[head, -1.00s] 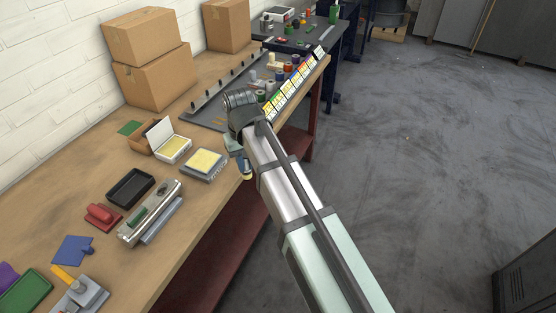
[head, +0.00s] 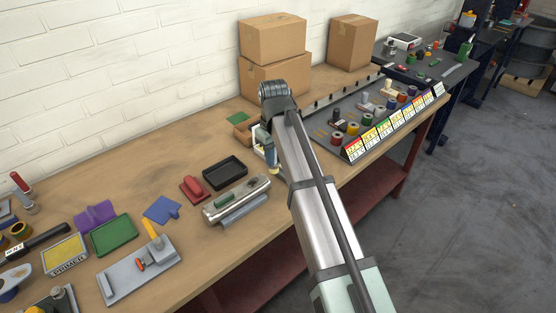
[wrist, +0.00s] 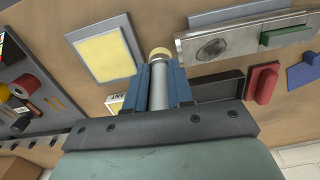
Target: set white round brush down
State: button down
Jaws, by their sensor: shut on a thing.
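My gripper (head: 268,155) is above the workbench (head: 150,180), pointing down, with its blue fingers closed around the white round brush. In the head view the brush shows as a small pale tip (head: 273,170) below the fingers. In the wrist view the brush (wrist: 159,85) is a grey-white cylinder between the two blue fingers (wrist: 160,85), with a cream round end (wrist: 159,53) beyond the fingertips. Bench surface shows around that end. I cannot tell whether the brush touches the bench.
A yellow pad (wrist: 103,47) lies beside the fingers. A black tray (head: 225,173), a metal device (head: 236,200) and a red block (head: 194,188) are left of my gripper. Cardboard boxes (head: 272,40) stand against the wall. Bare wood lies behind the tray.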

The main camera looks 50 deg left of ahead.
aim_at(275, 168)
jog(key=shift+n, duration=0.4)
jog(key=shift+f, duration=0.1)
jog(key=shift+f, duration=2.4)
jog(key=shift+f, duration=0.2)
jog(key=shift+f, duration=0.55)
jog(key=shift+f, duration=0.3)
jog(key=c, duration=0.9)
grip_release()
notch_tip(275, 168, up, 14)
jog(key=shift+f, duration=0.1)
